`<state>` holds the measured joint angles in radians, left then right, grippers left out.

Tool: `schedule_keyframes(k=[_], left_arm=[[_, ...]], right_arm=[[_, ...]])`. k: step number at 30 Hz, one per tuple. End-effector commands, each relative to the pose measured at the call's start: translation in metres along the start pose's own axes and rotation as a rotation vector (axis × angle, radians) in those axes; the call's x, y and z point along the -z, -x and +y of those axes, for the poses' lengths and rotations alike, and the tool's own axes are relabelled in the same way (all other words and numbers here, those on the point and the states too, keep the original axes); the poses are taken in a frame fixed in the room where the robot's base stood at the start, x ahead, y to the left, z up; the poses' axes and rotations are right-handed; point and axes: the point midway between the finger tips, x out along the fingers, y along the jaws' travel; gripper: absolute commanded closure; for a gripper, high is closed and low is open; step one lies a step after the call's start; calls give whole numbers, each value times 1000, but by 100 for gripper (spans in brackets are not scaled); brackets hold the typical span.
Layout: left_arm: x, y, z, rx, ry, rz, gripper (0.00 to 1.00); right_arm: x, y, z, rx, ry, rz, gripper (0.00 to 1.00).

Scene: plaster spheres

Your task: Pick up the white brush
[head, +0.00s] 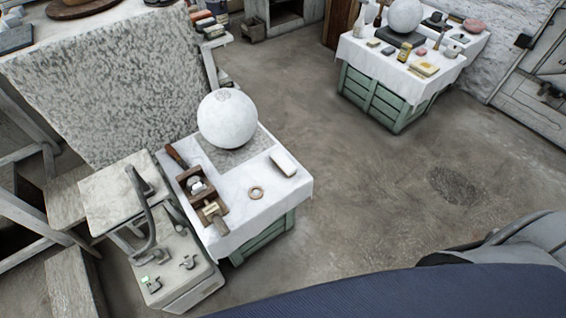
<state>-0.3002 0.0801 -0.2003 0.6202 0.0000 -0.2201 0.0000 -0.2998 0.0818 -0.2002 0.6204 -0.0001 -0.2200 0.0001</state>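I cannot tell for sure which thing is the white brush. On the near white-clothed table, a pale oblong block (283,162) lies to the right of the large white sphere (227,119). A small brush-like piece (212,213) with a pale band lies near the table's front left corner, touching or very close to a brown wooden tool (194,184). The far table also holds several small things, too small to name surely. Neither of my grippers is in view.
A small ring (256,192) lies on the near table (240,228). A grey machine (168,255) with a curved arm stands close on its left. The far table (402,77) stands at the upper right. Open floor (370,180) lies between and right of the tables.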

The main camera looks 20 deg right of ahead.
Motion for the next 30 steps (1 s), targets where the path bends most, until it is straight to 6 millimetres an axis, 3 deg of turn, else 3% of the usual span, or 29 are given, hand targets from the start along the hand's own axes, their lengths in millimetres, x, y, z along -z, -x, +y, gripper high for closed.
schedule_keyframes(k=[5, 6, 22, 30], left_arm=[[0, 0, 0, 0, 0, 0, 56], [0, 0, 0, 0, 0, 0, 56], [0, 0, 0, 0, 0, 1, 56], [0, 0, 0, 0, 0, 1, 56]], right_arm=[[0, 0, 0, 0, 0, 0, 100], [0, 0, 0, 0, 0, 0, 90], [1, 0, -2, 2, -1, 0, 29], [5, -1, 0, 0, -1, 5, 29]])
